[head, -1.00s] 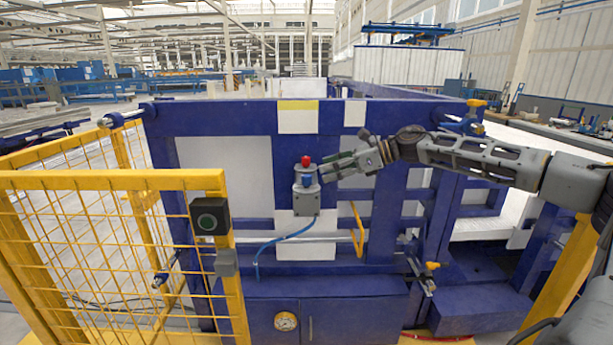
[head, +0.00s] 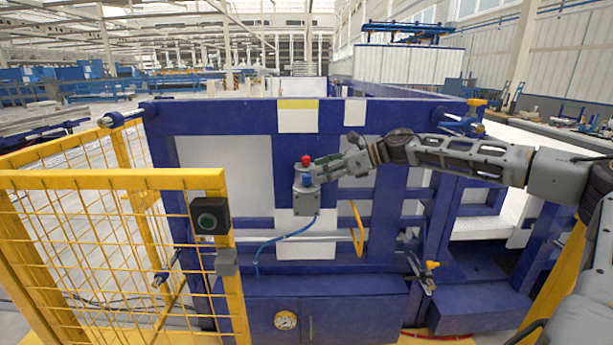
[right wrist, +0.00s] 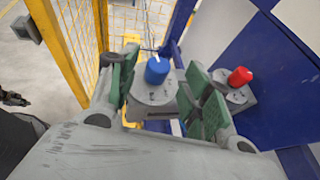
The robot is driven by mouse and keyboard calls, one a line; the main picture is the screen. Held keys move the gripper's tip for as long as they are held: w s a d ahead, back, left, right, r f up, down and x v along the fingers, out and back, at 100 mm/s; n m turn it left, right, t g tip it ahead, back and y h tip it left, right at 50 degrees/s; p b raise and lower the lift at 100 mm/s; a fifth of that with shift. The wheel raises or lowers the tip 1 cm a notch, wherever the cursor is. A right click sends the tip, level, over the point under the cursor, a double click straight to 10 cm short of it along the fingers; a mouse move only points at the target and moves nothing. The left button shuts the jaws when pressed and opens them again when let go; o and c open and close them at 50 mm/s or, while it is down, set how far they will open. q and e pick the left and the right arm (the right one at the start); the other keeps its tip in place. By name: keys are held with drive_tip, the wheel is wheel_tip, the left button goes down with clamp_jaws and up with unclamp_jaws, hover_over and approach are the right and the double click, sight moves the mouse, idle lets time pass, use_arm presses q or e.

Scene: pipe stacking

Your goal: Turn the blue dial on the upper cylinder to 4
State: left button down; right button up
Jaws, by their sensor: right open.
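The blue dial (head: 307,182) is a small round knob on a grey box (head: 307,203) mounted on the blue machine frame. My right gripper (head: 316,172) reaches in from the right, close to the dial. In the right wrist view its green fingers (right wrist: 163,77) are spread apart, and the dial appears between them; contact is not clear. A red knob (head: 306,160) sits just above the blue dial, outside the fingers in the wrist view (right wrist: 240,76). My left gripper is out of view.
A yellow mesh fence (head: 110,240) with a black button box (head: 209,216) stands at the left front. A blue hose (head: 285,237) runs down from the grey box. A yellow handle (head: 357,228) is right of it. A gauge (head: 286,320) is below.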

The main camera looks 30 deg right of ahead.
sight(308, 174)
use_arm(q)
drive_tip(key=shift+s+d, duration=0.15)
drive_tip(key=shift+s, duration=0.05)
use_arm(e)
drive_tip(key=shift+w+a+f, duration=0.15)
drive_tip(key=shift+w+a, duration=0.05)
drive_tip(key=shift+w+f, duration=0.1)
drive_tip(key=shift+w+a+f, duration=0.15)
drive_tip(key=shift+w+a, duration=0.1)
drive_tip(key=shift+a, duration=0.1)
drive_tip(key=shift+w+a+f, duration=0.1)
drive_tip(key=shift+w+a, duration=0.1)
drive_tip(key=shift+w+a+f, duration=0.2)
drive_tip(key=shift+w+a, duration=0.1)
drive_tip(key=shift+w+a+f, duration=0.2)
drive_tip(key=shift+w+a, duration=0.1)
drive_tip(key=shift+w, duration=0.05)
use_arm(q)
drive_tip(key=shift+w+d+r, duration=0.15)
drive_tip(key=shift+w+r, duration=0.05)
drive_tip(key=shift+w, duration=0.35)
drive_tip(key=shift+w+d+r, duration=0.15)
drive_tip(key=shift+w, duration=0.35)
use_arm(e)
drive_tip(key=shift+w+a+f, duration=0.1)
drive_tip(key=shift+w+a, duration=0.15)
use_arm(q)
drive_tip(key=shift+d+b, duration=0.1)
drive_tip(key=shift+b, duration=0.2)
